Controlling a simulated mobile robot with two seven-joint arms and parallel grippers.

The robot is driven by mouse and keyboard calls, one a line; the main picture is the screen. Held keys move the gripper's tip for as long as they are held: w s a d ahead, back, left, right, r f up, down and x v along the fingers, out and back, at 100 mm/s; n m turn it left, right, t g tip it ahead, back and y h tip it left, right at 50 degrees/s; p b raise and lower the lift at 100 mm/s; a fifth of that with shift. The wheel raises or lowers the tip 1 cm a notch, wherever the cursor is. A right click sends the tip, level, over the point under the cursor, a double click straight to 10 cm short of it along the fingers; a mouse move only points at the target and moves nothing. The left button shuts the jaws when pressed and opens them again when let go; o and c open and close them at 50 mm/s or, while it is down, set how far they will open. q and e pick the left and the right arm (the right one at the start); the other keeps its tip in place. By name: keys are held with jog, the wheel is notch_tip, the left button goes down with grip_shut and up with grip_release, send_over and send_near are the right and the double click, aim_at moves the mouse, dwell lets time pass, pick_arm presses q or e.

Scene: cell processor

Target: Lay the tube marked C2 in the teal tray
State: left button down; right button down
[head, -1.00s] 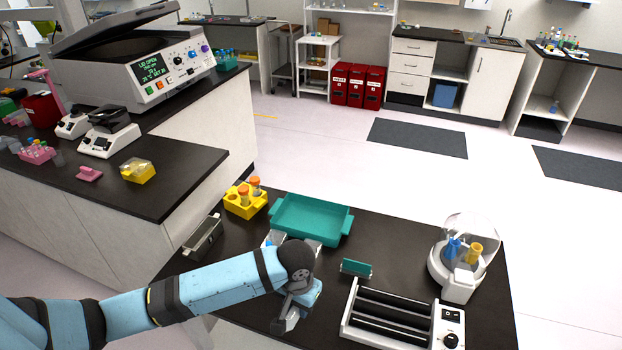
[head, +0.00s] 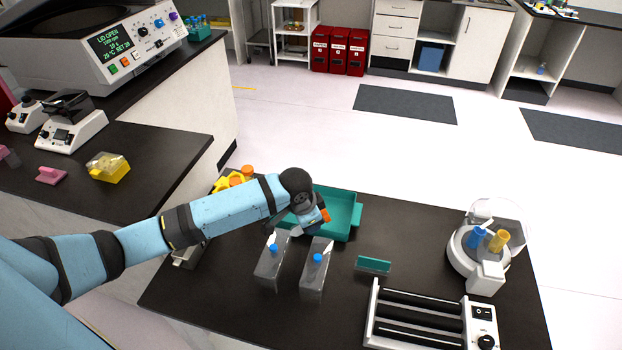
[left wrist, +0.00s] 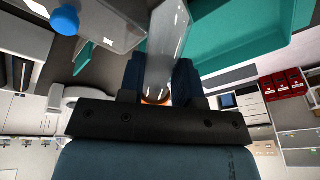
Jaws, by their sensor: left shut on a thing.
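My left gripper (head: 314,214) is shut on a clear tube with an orange cap (head: 325,215), at the near left part of the teal tray (head: 345,228) in the head view. In the left wrist view the tube (left wrist: 166,50) sits between the dark fingers (left wrist: 158,82), its orange cap by the gripper and its body pointing away. The teal tray also shows there (left wrist: 235,57), to the right of the tube. No mark on the tube can be read. Whether the tube touches the tray cannot be told. My right gripper is not in view.
Two clear containers with blue caps (head: 317,275) stand just in front of the tray. A yellow rack (head: 226,182) is partly hidden behind my left arm. A teal holder (head: 373,265), a roller device (head: 425,322) and a small centrifuge (head: 485,250) stand to the right.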

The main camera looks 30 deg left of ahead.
pick_arm(q)
jog(key=w+a+r+m+t+h+b, duration=0.1)
jog(key=w+a+m+h, duration=0.15)
jog(key=w, duration=0.35)
jog(key=w+a+r+m+h+b, duration=0.1)
jog(key=w+a+r+m, duration=0.1)
jog(key=w+a+m, duration=0.3)
jog(key=shift+n+h, duration=0.25)
jog(key=shift+n, duration=0.2)
jog(key=f+b, duration=0.2)
jog(key=d+f+b, duration=0.1)
jog(key=f+b, duration=0.1)
jog(key=f, duration=0.1)
jog(key=w+f+b, duration=0.1)
jog(key=f+b, duration=0.1)
jog(key=f, duration=0.1)
jog(key=shift+d+f+b, duration=0.2)
jog(key=shift+b, duration=0.1)
jog(key=shift+w+f, duration=0.1)
jog(key=shift+f, duration=0.55)
jog(key=c, duration=0.9)
grip_release()
jog(key=shift+o, duration=0.8)
jog(key=shift+r, duration=0.1)
